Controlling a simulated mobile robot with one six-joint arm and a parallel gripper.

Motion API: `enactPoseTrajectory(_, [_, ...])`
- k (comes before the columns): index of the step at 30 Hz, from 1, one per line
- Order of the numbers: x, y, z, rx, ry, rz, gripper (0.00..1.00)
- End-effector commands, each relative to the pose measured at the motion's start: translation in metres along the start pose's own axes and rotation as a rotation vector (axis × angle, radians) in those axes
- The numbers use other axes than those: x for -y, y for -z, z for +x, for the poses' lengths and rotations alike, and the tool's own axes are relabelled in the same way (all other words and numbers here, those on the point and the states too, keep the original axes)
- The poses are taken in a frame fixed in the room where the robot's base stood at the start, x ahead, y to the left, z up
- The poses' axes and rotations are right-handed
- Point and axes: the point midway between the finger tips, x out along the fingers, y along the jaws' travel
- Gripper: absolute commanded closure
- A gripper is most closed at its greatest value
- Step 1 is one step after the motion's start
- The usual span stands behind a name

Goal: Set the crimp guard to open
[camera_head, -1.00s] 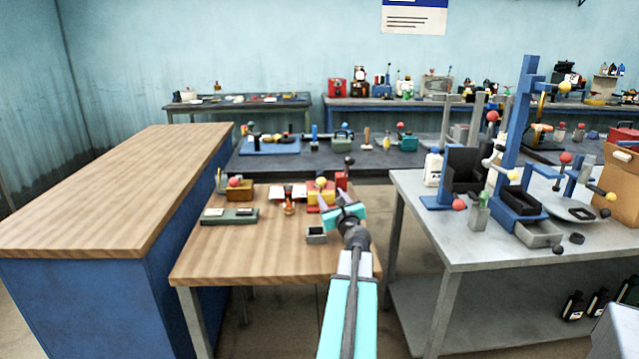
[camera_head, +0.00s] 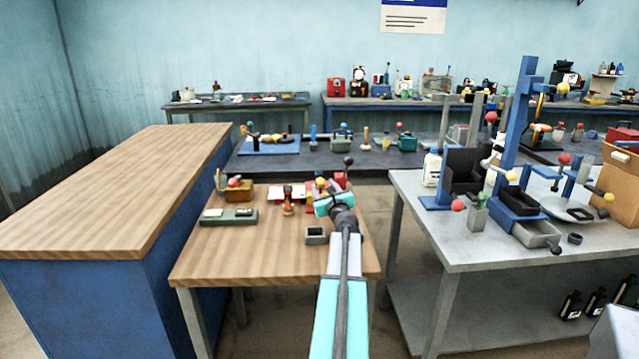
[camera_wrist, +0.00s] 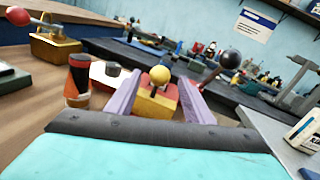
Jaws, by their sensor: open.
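A yellow and red block (camera_wrist: 152,106) with a yellow ball knob (camera_wrist: 160,74) on a short dark stem stands straight ahead of my gripper in the wrist view. Its yellow knob also shows in the head view (camera_head: 320,182). No label shows, so I cannot tell for sure that it is the crimp guard or how it is set. My gripper (camera_wrist: 160,82) is open, its two purple fingers on either side of the knob in the picture. Contact cannot be seen. In the head view, my gripper (camera_head: 322,194) partly hides the block.
A black ball lever (camera_head: 348,161) stands just right of the block. A dark and orange bottle-like piece (camera_wrist: 78,80) stands at left. A red-knobbed yellow box (camera_head: 238,190), a green tray (camera_head: 229,217) and a small grey box (camera_head: 316,236) share the wooden table (camera_head: 240,262).

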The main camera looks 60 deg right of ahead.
Motion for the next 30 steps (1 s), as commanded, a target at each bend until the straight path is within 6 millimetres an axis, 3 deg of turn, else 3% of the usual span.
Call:
enactPoseTrajectory(15, [0.000,0.000,0.044,0.000,-0.001,0.001,0.53])
enactPoseTrajectory(30, [-0.002,-0.001,0.051,0.001,-0.003,0.001,0.53])
